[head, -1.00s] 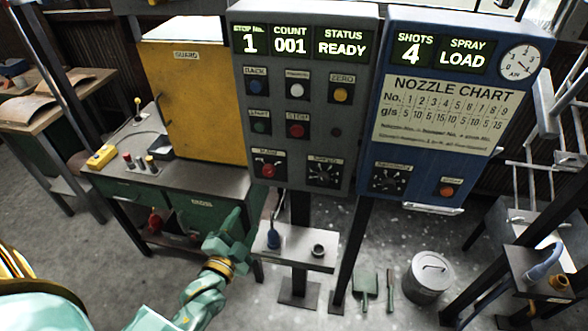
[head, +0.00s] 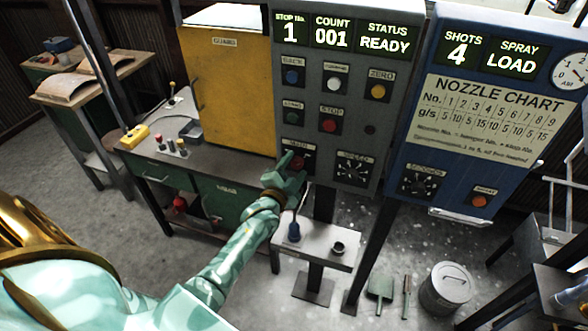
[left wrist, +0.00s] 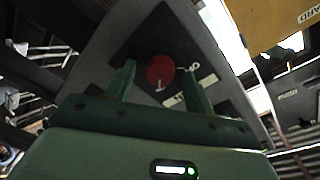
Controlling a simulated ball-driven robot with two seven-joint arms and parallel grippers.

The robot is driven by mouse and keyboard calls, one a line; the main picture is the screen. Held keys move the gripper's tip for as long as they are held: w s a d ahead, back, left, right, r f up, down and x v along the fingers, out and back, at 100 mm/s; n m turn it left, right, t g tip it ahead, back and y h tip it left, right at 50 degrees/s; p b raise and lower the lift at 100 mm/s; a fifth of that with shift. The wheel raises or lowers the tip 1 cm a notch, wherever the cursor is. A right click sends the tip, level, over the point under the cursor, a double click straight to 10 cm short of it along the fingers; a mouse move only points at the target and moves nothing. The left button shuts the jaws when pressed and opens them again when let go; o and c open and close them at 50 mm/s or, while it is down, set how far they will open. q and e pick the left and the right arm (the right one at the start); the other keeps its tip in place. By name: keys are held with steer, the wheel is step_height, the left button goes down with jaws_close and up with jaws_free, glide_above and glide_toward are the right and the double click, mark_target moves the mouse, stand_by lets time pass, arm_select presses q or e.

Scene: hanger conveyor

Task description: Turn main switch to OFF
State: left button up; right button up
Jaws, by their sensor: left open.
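The main switch (head: 299,163) is a red knob on a dark plate at the lower left of the grey control panel (head: 388,118). My left gripper (head: 291,166) is in front of it and partly covers it in the head view. In the left wrist view the red knob of the main switch (left wrist: 160,71) shows between the two green fingers of my left gripper (left wrist: 160,80), which are apart. A pale pointer mark and small lettering show beside the knob. I cannot tell whether the fingers touch it. My right gripper is not in view.
A speed dial (head: 352,170) sits right of the switch, and the stop button (head: 329,125) above. A small shelf (head: 318,246) with a blue-handled tool stands below. A yellow guard cabinet (head: 230,90) is to the left, a blue panel (head: 470,190) to the right.

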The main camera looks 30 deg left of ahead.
arm_select(q)
steer(key=c, duration=1)
steer(key=shift+o, duration=0.2)
steer(key=shift+n, duration=0.3)
steer(key=n, duration=0.2)
steer(key=shift+n+p, duration=0.35)
steer(key=shift+n, duration=0.05)
steer(key=n, duration=0.5)
steer(key=shift+n+t+y+p, duration=0.3)
steer(key=shift+n+t+p, duration=0.05)
steer(key=shift+n+t, duration=0.05)
steer(key=n, duration=0.4)
steer(key=shift+f+n, duration=0.1)
steer(key=shift+n, duration=0.3)
steer(key=shift+n+y+p, duration=0.35)
steer(key=shift+n+y, duration=0.15)
steer(key=shift+n, duration=2)
